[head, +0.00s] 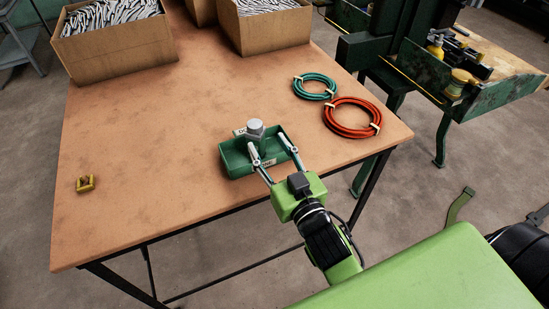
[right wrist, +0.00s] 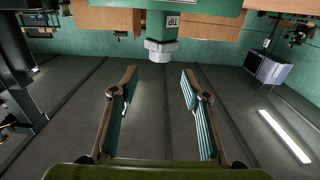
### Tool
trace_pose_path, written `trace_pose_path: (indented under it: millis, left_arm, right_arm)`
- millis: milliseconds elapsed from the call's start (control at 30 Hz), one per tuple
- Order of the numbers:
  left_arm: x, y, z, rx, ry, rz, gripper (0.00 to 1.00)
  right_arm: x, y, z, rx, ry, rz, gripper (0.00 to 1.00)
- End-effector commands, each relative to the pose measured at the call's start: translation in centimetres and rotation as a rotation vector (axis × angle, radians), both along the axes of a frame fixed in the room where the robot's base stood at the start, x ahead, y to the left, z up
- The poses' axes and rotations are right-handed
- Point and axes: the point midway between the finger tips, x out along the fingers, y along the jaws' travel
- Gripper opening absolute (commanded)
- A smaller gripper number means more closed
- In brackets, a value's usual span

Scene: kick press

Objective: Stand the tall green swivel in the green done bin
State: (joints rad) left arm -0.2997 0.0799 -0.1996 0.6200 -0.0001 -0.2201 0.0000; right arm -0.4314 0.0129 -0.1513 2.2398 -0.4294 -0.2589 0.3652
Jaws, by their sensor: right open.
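The green done bin (head: 235,163) stands near the table's front edge, with a white label on its front wall. The tall green swivel shows in the head view by its grey cap (head: 255,127), rising above the bin; it looks upright inside, its lower part hidden. In the right wrist view, which is upside down, its grey hexagonal top (right wrist: 160,48) and green body show beyond the fingers, by the bin (right wrist: 215,8). My right gripper (head: 271,144) is open, its fingers apart at the bin's near side. Nothing is between the fingertips (right wrist: 160,75). My left gripper is out of view.
Cardboard boxes (head: 118,45) of metal parts stand at the back. A green hose coil (head: 315,87) and an orange one (head: 352,117) lie at the right. A small yellow piece (head: 86,183) lies front left. The table's middle and left are mostly clear.

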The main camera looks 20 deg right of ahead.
Motion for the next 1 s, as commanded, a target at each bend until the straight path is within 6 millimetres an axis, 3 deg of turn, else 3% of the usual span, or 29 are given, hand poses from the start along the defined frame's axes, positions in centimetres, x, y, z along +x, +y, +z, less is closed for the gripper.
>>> trace_pose_path:
  millis: [100,267,833,1000]
  left_arm:
    - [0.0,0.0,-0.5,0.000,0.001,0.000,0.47]
    - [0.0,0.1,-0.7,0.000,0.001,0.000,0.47]
    - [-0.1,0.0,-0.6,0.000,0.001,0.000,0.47]
    - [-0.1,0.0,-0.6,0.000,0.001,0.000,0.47]
  right_arm:
    - [-1.6,0.0,-0.2,0.001,0.001,0.000,0.43]
    - [-2.7,-0.1,0.0,0.001,0.000,0.000,0.43]
    - [-2.8,-0.1,0.0,0.000,0.001,-0.001,0.43]
    - [-3.2,-1.1,-2.3,-0.007,0.107,-0.027,0.43]
